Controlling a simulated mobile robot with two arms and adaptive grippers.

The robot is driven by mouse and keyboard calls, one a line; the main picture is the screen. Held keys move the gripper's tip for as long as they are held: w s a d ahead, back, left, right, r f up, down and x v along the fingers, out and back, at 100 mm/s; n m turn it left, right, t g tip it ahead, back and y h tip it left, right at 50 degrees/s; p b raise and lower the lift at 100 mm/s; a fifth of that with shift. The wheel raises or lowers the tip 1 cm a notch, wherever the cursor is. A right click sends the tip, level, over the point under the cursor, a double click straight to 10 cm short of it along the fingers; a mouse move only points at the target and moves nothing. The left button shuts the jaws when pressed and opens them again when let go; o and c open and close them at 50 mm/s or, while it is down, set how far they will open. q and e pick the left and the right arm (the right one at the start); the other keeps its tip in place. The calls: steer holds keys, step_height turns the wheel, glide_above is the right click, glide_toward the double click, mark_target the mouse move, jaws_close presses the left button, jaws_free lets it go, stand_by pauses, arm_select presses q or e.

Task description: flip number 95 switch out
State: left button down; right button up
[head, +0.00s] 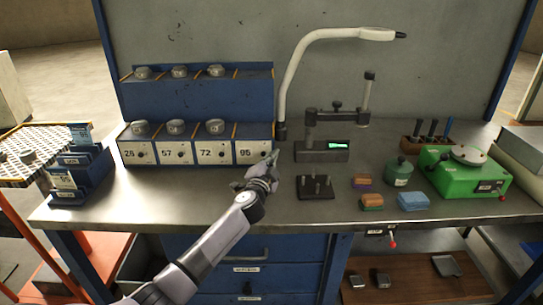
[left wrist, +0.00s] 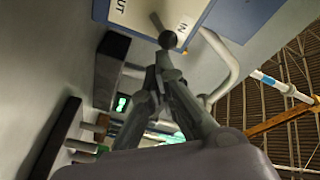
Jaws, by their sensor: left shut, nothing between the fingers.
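The number 95 panel (head: 247,150) is the rightmost of the white numbered panels on the low blue box. My left gripper (head: 274,157) is shut and empty at the right edge of this panel. In the left wrist view, the closed fingertips (left wrist: 164,62) are right below a dark round knob (left wrist: 167,40). The white panel face (left wrist: 150,14) there carries OUT on the left and IN on the right. The knob lies between the two words. I cannot tell whether the fingertips touch it or which way the lever leans. My right gripper is not in view.
Panels 26, 57 and 72 (head: 210,152) are to the left. A black stand (head: 322,151) with a green display and a white curved lamp arm (head: 290,90) are close right. A dark pegged block (head: 316,187) sits in front. The bench front left of my arm is clear.

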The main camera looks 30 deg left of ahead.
arm_select(q)
steer(key=shift+s+f+b, duration=0.15)
steer(key=shift+f+b, duration=0.4)
steer(key=shift+b, duration=0.05)
stand_by(0.7)
steer(key=shift+d+f+b, duration=0.1)
steer(key=shift+f+b, duration=0.75)
steer(key=shift+b, duration=0.1)
stand_by(0.4)
steer(key=shift+s, duration=0.15)
steer(key=v, duration=1.2)
steer(key=shift+f, duration=0.1)
